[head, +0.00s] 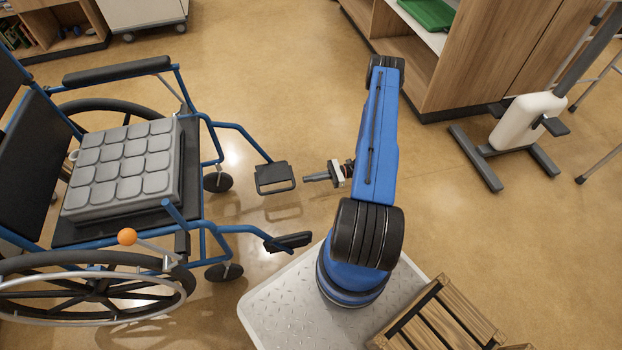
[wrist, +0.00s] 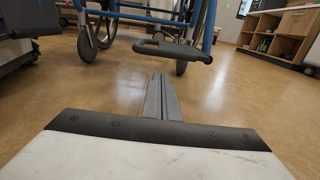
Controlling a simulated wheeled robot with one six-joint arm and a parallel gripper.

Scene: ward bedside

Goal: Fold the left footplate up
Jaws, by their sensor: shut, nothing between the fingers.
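The blue-framed wheelchair (head: 130,170) faces right in the head view. Its far footplate (head: 274,189), the one on the chair's own left, is a black slotted plate lying about flat at the end of a blue tube. The near footplate (head: 289,242) looks narrower and tilted up. My gripper (head: 307,178) is shut and empty, just right of the far footplate, pointing at it with a small gap. In the wrist view my shut fingers (wrist: 161,78) point at a dark footplate (wrist: 172,50), which appears just beyond and above the tips.
A grey cushion (head: 125,165) lies on the seat. An orange-knobbed lever (head: 127,236) stands by the near wheel. A wooden crate (head: 440,320) is at the lower right. A wooden cabinet (head: 470,60) and a white-bodied stand (head: 525,120) are at the right. The floor around the gripper is clear.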

